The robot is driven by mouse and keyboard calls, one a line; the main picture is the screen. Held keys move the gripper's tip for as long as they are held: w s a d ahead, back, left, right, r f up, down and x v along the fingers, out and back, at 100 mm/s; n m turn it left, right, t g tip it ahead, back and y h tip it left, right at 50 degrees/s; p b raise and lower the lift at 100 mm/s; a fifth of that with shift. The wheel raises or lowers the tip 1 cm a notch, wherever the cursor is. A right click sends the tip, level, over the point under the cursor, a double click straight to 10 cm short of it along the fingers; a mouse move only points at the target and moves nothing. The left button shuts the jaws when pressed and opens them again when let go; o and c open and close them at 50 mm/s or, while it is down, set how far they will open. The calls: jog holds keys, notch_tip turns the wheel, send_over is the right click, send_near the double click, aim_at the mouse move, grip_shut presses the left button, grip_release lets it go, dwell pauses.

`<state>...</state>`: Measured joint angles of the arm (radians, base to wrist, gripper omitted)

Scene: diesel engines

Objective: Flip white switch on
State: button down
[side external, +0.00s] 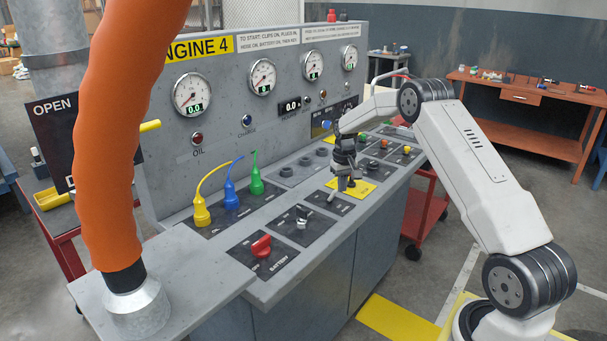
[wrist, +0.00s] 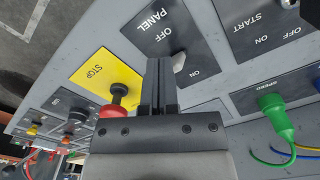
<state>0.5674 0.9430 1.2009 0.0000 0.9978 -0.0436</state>
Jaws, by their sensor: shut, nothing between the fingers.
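The white switch (wrist: 179,62) is a small pale lever on the black PANEL plate (wrist: 150,40), between its OFF and ON labels in the wrist view. Its base is partly hidden by my fingers, and I cannot tell which way it is set. In the side view it shows as a light lever (side external: 332,196) on a dark plate on the sloping console. My gripper (wrist: 160,66) is shut and empty, its fingertips right beside the lever. In the side view my gripper (side external: 344,187) is low over the console, close to that plate; I cannot tell if it touches.
A yellow STOP plate (wrist: 90,68) with a black and red knob (wrist: 117,96) is close to the left of my fingers. The START plate (wrist: 265,28) and a green plug (wrist: 276,115) are to the right. A red battery switch (side external: 262,246) is nearer the console's front.

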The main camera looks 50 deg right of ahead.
aim_at(335, 191)
jog(key=shift+f, duration=0.85)
jog(key=shift+w, duration=1.55)
jog(key=shift+r, duration=0.1)
dwell(0.3)
jog(key=shift+s+r, duration=0.25)
jog(key=shift+r, duration=1.45)
jog(key=shift+s+r, duration=0.2)
jog(key=shift+r, duration=1.5)
jog(key=shift+a, duration=0.15)
